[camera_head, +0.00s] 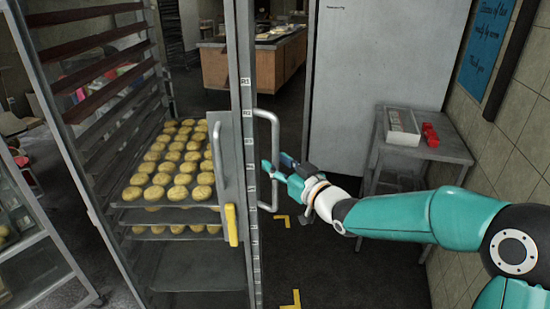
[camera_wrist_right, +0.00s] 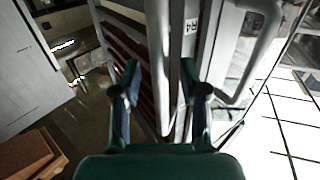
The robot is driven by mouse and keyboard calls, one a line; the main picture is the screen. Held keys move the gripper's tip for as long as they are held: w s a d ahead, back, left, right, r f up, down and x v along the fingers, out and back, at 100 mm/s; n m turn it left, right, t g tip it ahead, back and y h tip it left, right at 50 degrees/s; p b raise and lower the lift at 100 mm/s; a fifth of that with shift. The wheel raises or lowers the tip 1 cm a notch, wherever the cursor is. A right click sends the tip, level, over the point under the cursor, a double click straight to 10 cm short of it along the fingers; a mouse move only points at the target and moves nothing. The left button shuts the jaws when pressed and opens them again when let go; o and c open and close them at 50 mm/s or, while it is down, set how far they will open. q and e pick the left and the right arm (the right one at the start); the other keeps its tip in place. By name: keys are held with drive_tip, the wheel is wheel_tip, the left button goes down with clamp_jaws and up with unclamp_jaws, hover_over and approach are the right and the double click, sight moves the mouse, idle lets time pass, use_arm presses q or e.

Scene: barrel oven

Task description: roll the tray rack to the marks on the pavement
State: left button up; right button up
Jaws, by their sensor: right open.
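The tall metal tray rack (camera_head: 243,120) stands at the left of the head view, with trays of round golden pastries (camera_head: 178,165) on its shelves. A looped grey handle (camera_head: 274,150) sticks out from its right post, with a yellow lever (camera_head: 231,225) lower down. My right gripper (camera_head: 275,166) is open at the handle. Yellow corner marks (camera_head: 283,220) lie on the dark floor. My left gripper is out of view.
A small metal table (camera_head: 430,148) with a box and red items stands at the right wall, beside a large grey cabinet (camera_head: 385,60). A wooden counter (camera_head: 250,62) is at the back. Another rack (camera_head: 40,262) stands at the left edge. The floor below my right arm is open.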

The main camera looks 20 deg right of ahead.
drive_tip(key=shift+w+a, duration=0.25)
drive_tip(key=shift+w, duration=0.4)
clamp_jaws()
